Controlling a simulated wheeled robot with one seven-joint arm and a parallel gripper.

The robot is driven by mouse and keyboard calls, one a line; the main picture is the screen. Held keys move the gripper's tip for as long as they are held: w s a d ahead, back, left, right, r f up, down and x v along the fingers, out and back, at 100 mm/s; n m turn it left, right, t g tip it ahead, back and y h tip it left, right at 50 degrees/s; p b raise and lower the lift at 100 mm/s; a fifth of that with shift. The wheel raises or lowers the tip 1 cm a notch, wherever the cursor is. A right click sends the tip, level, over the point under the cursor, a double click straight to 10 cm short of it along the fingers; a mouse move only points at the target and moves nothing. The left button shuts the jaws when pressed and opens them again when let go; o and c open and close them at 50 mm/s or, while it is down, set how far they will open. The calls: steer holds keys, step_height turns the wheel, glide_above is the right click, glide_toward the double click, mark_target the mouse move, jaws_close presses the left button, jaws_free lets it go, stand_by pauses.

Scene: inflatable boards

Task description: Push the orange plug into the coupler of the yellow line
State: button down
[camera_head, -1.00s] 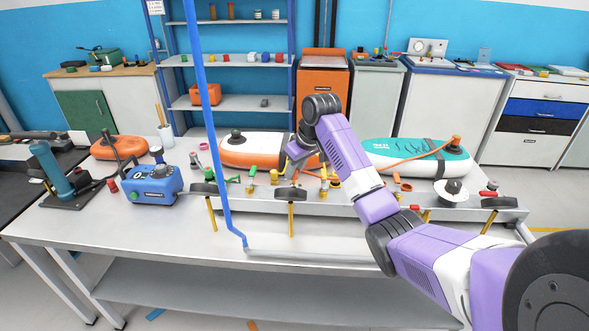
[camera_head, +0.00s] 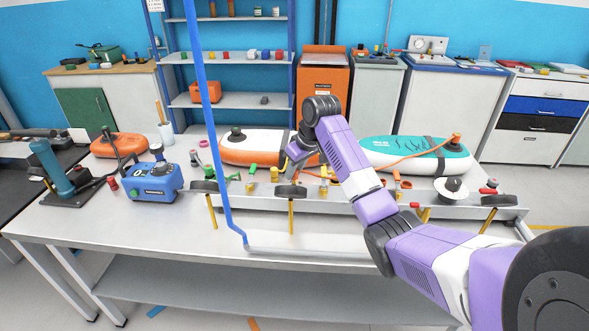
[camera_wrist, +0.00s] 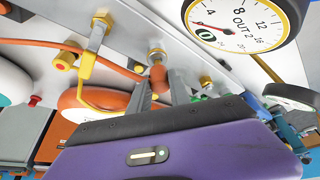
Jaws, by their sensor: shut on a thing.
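In the wrist view my gripper (camera_wrist: 163,88) is shut on the orange plug (camera_wrist: 158,77), which shows between the grey fingers. A metal coupler (camera_wrist: 156,54) stands out from the grey panel just beyond the plug's end. The two look close and roughly in line; I cannot tell whether they touch. A yellow line (camera_wrist: 93,42) with a bent pipe and a metal nut is to the left. An orange hose (camera_wrist: 110,64) runs toward the plug from the left. In the head view my arm hides most of the gripper, and the plug cannot be made out clearly.
A round gauge (camera_wrist: 234,20) marked OUT 2 sits right of the coupler. Inflatable boards, one orange and white (camera_head: 262,150) and one teal and white (camera_head: 415,155), lie behind the rail. A blue pump box (camera_head: 154,183) stands left. The bench front (camera_head: 140,225) is largely clear.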

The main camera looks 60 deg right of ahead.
mark_target(297, 171)
steer(key=shift+f, duration=1)
steer(key=c, duration=1.1)
jaws_free()
steer(key=shift+b+v, duration=0.55)
steer(key=shift+v, duration=3.3)
